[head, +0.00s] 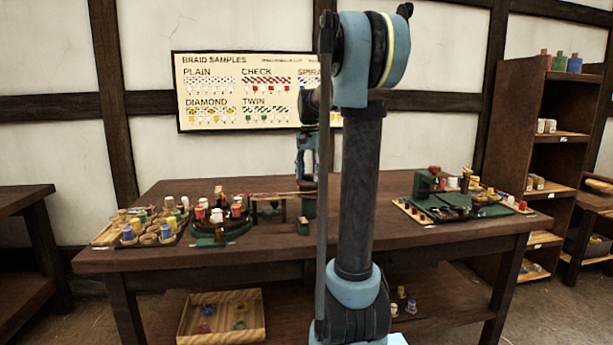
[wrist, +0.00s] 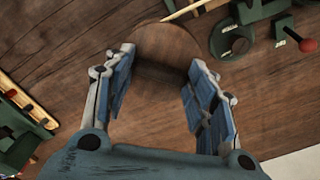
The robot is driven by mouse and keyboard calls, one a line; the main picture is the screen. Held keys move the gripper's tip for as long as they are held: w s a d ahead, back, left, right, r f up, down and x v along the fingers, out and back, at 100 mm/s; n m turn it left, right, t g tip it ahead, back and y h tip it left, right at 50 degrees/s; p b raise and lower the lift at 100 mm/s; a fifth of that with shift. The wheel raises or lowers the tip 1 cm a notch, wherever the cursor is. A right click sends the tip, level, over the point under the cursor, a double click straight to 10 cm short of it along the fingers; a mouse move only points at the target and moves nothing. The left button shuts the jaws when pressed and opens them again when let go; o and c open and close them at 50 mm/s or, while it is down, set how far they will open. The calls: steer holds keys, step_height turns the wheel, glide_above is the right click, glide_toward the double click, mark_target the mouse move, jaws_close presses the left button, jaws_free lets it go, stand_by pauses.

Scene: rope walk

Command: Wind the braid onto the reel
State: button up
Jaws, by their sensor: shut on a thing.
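My gripper (head: 308,165) points down over the middle of the long table, beside my own upright arm. In the wrist view its two blue-padded fingers (wrist: 158,90) are shut on a round brown wooden piece, which looks like the reel (wrist: 165,45). The brown of the reel blends with the table below it. In the head view a thin reddish-yellow braid (head: 275,194) stretches from the round green braiding stand (head: 222,225) towards a green post (head: 307,207) under my gripper. The braid's far end is hard to make out there.
A tray of bobbins (head: 140,225) lies at the left of the table. A green fixture board (head: 460,205) stands at the right. A wooden box (head: 222,318) sits on the lower shelf.

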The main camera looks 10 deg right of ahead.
steer(key=shift+w+n, duration=0.15)
steer(key=shift+n, duration=0.85)
stand_by(0.5)
steer(key=o, duration=1.1)
step_height(320, 180, up, 12)
steer(key=shift+f, duration=0.1)
